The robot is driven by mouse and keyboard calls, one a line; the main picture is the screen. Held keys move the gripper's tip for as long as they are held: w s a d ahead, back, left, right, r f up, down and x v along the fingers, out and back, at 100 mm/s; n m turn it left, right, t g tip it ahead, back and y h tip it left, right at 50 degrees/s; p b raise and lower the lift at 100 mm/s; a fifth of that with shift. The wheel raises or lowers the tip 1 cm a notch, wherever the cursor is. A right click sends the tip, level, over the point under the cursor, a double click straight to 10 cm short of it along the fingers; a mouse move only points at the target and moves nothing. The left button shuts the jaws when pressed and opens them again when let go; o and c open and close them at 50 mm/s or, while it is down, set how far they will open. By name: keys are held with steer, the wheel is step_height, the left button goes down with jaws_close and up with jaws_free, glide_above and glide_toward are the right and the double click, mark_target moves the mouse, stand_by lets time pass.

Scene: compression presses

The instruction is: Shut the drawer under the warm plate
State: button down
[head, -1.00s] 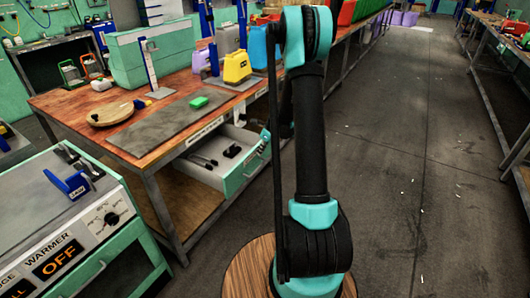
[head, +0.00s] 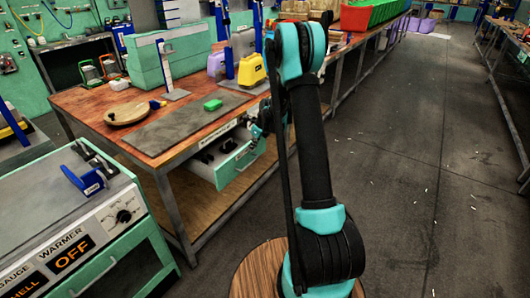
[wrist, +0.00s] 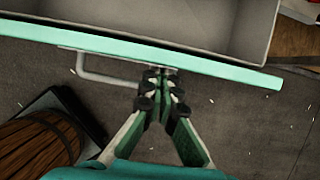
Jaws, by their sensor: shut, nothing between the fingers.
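The drawer (head: 238,166) has a teal front and a grey inside. It stands partly open under the wooden table, below a flat grey plate (head: 165,128); I cannot tell if the plate is warm. Dark items lie in the drawer. In the wrist view the drawer's front edge (wrist: 215,67) crosses the top, with a pale bar handle (wrist: 98,77) on its outer side. My gripper (wrist: 163,75) is shut and empty, its tips at the front edge right of the handle; contact is hard to tell. In the head view my gripper (head: 256,126) is partly hidden by my arm.
A green block (head: 213,104) lies on the plate, and a round wooden board (head: 127,113) is left of it. The warmer panel (head: 75,252) at front left reads OFF. A wooden barrel-like thing (wrist: 40,142) is low left in the wrist view. The floor right is clear.

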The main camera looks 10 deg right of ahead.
steer(key=w+a, duration=0.9)
steer(key=shift+w+a, duration=0.25)
steer(key=shift+r, duration=0.1)
